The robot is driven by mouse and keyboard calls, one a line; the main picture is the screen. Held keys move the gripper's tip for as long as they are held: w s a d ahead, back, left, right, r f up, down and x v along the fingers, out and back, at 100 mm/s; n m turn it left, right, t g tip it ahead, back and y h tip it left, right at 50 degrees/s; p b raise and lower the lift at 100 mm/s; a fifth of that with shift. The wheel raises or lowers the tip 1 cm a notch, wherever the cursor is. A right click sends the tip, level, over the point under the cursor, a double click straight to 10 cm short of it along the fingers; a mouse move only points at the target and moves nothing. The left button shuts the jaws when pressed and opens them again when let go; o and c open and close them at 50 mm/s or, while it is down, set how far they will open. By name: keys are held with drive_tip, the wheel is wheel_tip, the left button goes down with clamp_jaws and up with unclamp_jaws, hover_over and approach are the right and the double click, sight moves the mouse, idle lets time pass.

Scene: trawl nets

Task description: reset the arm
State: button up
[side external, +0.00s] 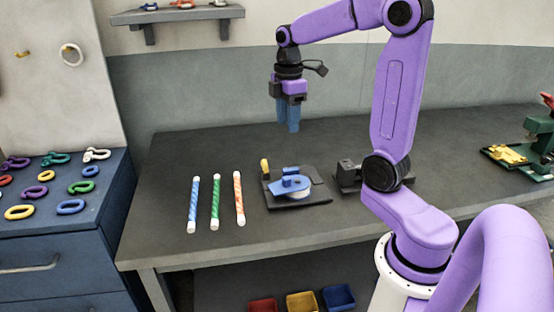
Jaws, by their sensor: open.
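My gripper (288,127) hangs above the back part of the dark grey workbench (330,225). Its blue fingers point down and are clear of everything on the bench. The gripper is open and holds nothing that I can see. My purple arm reaches in from the right, bent high over the bench.
Blue (193,205), green (215,203) and orange (239,199) striped rods lie on the bench. A black plate (315,192) holds a blue device (290,184). A dark block (347,176) stands behind my arm. A green machine (541,140) is far right. A cabinet (60,250) bears several shackles and rings.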

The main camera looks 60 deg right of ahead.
drive_tip(key=s+a+f, duration=0.2)
drive_tip(key=s+a, duration=0.2)
drive_tip(key=a, duration=0.3)
drive_tip(key=s+a+f, duration=0.2)
drive_tip(key=s+a, duration=0.2)
drive_tip(key=a, duration=0.3)
drive_tip(key=s+a+f, duration=0.1)
drive_tip(key=s, duration=0.6)
drive_tip(key=s+a+f, duration=0.2)
drive_tip(key=s, duration=0.5)
drive_tip(key=shift+a+f, duration=0.15)
drive_tip(key=shift+a, duration=0.15)
